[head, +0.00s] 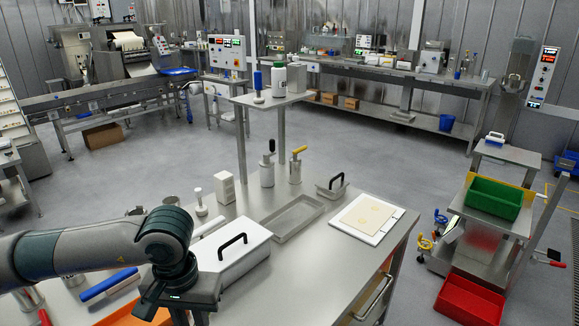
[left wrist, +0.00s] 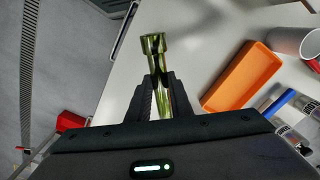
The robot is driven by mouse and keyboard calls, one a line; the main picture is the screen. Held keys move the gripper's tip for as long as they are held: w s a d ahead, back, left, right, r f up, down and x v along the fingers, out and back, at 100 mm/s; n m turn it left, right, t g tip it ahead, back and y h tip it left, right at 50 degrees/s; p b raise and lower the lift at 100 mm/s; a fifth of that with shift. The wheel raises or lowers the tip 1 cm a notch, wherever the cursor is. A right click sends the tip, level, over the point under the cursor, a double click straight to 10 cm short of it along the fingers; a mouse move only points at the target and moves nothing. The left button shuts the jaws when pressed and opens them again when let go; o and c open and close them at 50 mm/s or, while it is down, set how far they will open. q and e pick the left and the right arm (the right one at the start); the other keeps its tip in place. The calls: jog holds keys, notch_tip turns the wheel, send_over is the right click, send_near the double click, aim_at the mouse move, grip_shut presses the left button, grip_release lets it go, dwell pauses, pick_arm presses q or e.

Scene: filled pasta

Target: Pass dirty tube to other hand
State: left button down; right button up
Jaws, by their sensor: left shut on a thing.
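The dirty tube (left wrist: 154,45) shows in the left wrist view as a short glossy cylinder with a wider end, yellow-green with dark patches. My left gripper (left wrist: 160,88) is shut on it, and its wide end sticks out past the black fingers. In the head view my left gripper (head: 178,294) is over the near left part of the steel table (head: 300,265); the tube cannot be made out there. My right gripper is in neither view.
An orange tray (left wrist: 237,75) lies beside the tube in the left wrist view. A lidded steel box (head: 231,252), an empty shallow tray (head: 292,216) and a white board (head: 367,218) stand on the table. The table's front right is clear.

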pick_arm(q)
jog(key=w+d+r+m, duration=0.1)
jog(key=w+d+r, duration=0.1)
jog(key=w+d, duration=0.7)
jog(key=w+d+r+m, duration=0.1)
jog(key=w+d, duration=0.7)
jog(key=d, duration=0.8)
jog(key=shift+w+d+r, duration=0.35)
jog(key=shift+r, duration=0.25)
